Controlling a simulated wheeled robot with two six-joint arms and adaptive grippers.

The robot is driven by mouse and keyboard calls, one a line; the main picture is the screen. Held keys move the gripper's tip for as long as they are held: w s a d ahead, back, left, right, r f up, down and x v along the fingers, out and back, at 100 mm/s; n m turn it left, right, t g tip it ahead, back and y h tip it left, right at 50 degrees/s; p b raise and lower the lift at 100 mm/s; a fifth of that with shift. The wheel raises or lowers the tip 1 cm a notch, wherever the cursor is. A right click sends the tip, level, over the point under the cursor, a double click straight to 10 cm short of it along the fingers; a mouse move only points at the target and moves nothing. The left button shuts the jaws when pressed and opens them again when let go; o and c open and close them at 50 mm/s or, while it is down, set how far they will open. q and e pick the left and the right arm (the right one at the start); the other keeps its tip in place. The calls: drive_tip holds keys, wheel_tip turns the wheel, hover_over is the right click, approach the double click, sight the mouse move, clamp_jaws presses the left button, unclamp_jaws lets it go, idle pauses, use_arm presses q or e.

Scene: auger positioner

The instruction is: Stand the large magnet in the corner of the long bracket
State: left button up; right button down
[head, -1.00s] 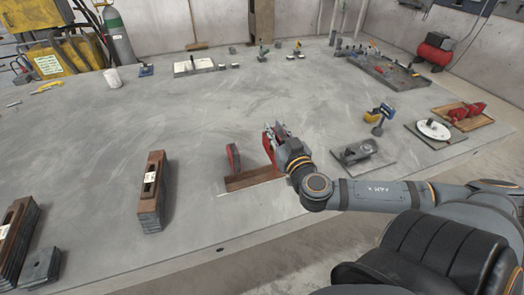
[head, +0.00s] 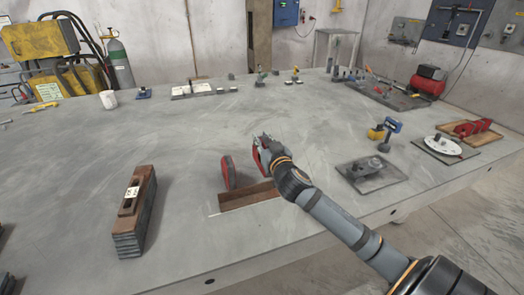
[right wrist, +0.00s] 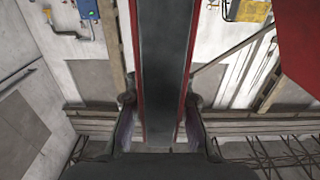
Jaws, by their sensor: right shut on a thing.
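A red-edged grey magnet (right wrist: 166,70) is held between the fingers of my right gripper (right wrist: 155,125). In the head view my right gripper (head: 262,142) is behind the right part of the long brown bracket (head: 248,196), with the held magnet's red side (head: 260,160) showing below the fingers. The magnet is upright; I cannot tell whether its lower end touches the table or bracket. A second red magnet (head: 228,172) stands behind the bracket's left part, apart from the held one. My left gripper is out of view.
A stack of dark bars (head: 133,212) stands to the left. A grey plate with a clamp (head: 372,174) lies to the right, with a blue and yellow tool (head: 385,132) behind it.

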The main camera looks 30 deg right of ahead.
drive_tip(key=f, duration=0.3)
drive_tip(key=shift+w+b, duration=0.25)
drive_tip(key=shift+b, duration=0.1)
drive_tip(key=shift+f, duration=0.25)
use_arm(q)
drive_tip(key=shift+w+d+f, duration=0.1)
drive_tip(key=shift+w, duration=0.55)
use_arm(e)
drive_tip(key=c, duration=1.2)
unclamp_jaws()
drive_tip(key=shift+s, duration=0.1)
